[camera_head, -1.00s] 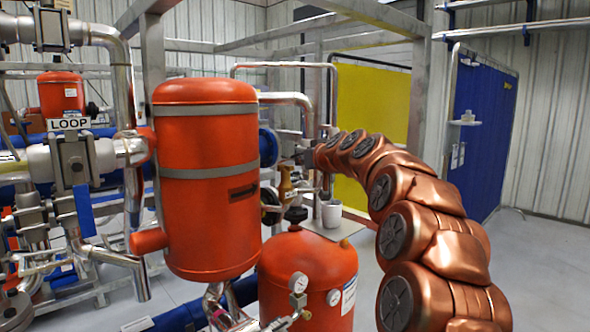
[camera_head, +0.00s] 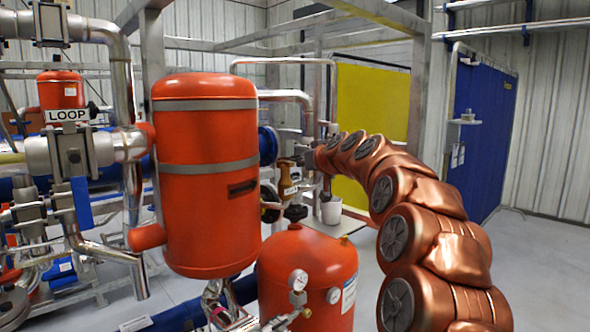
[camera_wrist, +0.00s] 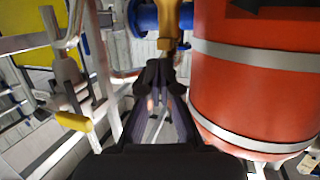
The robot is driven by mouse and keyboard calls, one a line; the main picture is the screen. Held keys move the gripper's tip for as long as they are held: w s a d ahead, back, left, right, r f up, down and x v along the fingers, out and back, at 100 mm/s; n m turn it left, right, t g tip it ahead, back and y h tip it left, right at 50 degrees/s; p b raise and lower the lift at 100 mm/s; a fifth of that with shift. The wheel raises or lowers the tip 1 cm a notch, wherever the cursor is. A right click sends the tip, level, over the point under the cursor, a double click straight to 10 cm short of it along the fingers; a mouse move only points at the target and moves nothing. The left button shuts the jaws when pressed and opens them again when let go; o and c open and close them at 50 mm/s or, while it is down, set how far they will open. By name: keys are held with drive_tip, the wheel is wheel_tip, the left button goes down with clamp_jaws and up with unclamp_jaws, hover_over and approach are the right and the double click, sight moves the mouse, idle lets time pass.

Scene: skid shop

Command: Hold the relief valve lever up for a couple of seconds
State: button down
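The brass relief valve (camera_head: 287,179) stands beside the orange tank in the head view, with a small white tag. In the wrist view, the valve's brass body (camera_wrist: 168,22) is at the top centre, near a blue flange. My gripper (camera_wrist: 161,72) points at its end, with its dark fingertips close together just below the brass in the picture. In the head view my gripper (camera_head: 304,156) is small and partly hidden, close to the valve's upper part. I cannot make out the lever clearly, nor whether the fingertips touch it.
The large orange tank (camera_head: 205,225) is close beside my gripper and also fills the right of the wrist view (camera_wrist: 250,90). A smaller orange vessel with gauges (camera_head: 310,262) stands below. Pipes (camera_head: 290,96) surround the valve. Open floor (camera_head: 545,265) lies at the right.

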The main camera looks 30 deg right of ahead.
wheel_tip(320, 180, down, 4)
drive_tip(key=b, duration=0.4)
drive_tip(key=shift+s+f+b, duration=0.15)
drive_tip(key=shift+f+b, duration=0.05)
drive_tip(key=shift+b, duration=0.1)
drive_tip(key=shift+s, duration=0.1)
idle(0.4)
drive_tip(key=s+d+b, duration=0.2)
drive_tip(key=s+b, duration=0.2)
drive_tip(key=s, duration=0.4)
drive_tip(key=shift+s+b, duration=0.3)
drive_tip(key=shift+b, duration=0.05)
idle(0.4)
idle(0.4)
